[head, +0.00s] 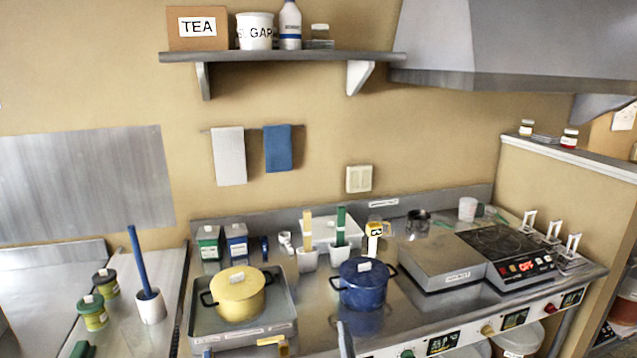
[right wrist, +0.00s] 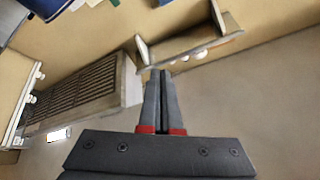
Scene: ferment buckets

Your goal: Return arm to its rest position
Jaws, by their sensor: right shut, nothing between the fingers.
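My right gripper (right wrist: 160,78) shows in the right wrist view with its two grey fingers together and nothing between them. Red bands mark the base of the fingers. In the head view only a small grey tip of my right gripper (head: 345,338) shows at the bottom edge, in front of the blue pot (head: 363,285). The rest of that arm is out of the picture. My left gripper is not in either view.
A yellow pot (head: 238,294) stands in a metal tray (head: 200,325) on the steel counter. A grey box (head: 428,262) and a black cooktop (head: 503,245) stand to the right. A shelf (head: 285,56) and a hood (head: 480,45) hang above. The right wrist view shows a slatted grille (right wrist: 75,100).

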